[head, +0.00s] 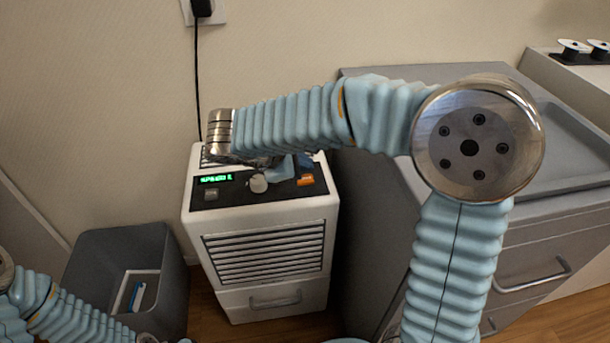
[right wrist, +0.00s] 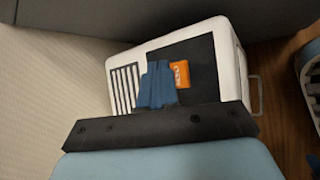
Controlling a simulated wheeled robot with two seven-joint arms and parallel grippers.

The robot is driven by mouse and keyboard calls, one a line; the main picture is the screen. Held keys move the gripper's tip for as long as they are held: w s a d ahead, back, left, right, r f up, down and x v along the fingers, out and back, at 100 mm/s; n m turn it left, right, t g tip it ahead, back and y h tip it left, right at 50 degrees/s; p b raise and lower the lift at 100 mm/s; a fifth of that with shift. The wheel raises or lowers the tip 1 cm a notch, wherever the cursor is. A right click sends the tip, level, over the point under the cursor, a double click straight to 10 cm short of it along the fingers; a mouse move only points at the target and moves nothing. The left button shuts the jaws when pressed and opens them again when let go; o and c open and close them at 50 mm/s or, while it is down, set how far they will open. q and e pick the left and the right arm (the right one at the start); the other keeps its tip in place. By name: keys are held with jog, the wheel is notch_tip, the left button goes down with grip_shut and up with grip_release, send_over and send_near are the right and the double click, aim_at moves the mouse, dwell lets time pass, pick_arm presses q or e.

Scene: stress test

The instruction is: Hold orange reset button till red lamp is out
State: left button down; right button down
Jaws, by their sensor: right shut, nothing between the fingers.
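A white appliance (head: 265,222) stands on the floor, with a dark control panel (head: 235,190) on its upper front. The orange button (head: 306,181) is at the panel's right end; it also shows in the right wrist view (right wrist: 180,74). My right gripper (head: 296,166) is shut and empty, its blue fingers (right wrist: 158,86) right beside the orange button. I cannot tell whether they touch it. The panel has a green-lit display (head: 215,178), a round knob (head: 258,184) and a grey button (head: 211,195). I see no red lamp; the arm and gripper hide part of the appliance's top. My left gripper is not in view.
A dark grey bin (head: 95,260) with a few items inside stands left of the appliance. A grey drawer cabinet (head: 385,225) stands close on its right. A black cord (head: 197,80) hangs from a wall plug behind.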

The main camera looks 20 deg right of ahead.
aim_at(302, 181)
jog(key=shift+r+p, duration=1.65)
jog(key=shift+r, duration=0.55)
